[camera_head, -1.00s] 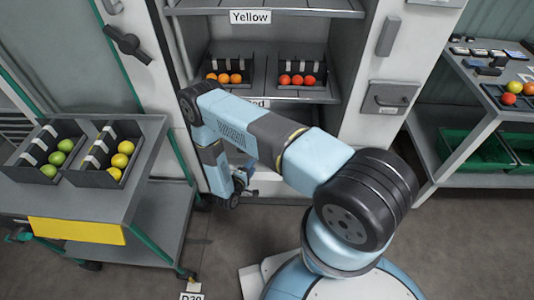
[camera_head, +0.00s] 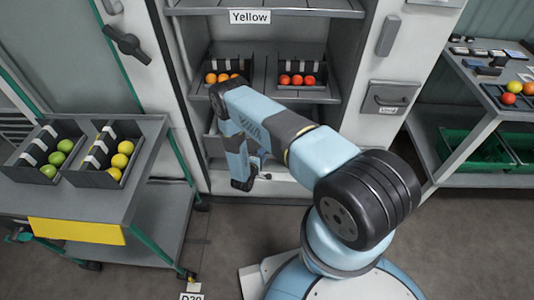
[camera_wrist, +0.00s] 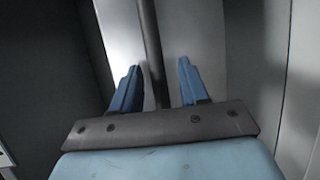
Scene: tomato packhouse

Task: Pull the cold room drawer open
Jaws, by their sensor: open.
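The cold room (camera_head: 358,60) stands open ahead, with shelves inside. A grey panel (camera_head: 213,145) low inside it, beside my forearm, looks like part of the drawer; my arm hides most of that area. My gripper (camera_wrist: 158,66) is open, its two blue fingers apart. In the wrist view a dark bar (camera_wrist: 152,45), likely the drawer handle, runs between the fingers in front of a pale surface. I cannot tell whether the fingers touch it. In the head view my gripper is low in the opening, mostly hidden behind my wrist.
Crates of orange (camera_head: 223,77) and red tomatoes (camera_head: 297,80) sit on the shelf above. A cart (camera_head: 130,190) with two crates stands at left. A bench (camera_head: 480,110) with green crates below is at right. Floor in front of the cold room is clear.

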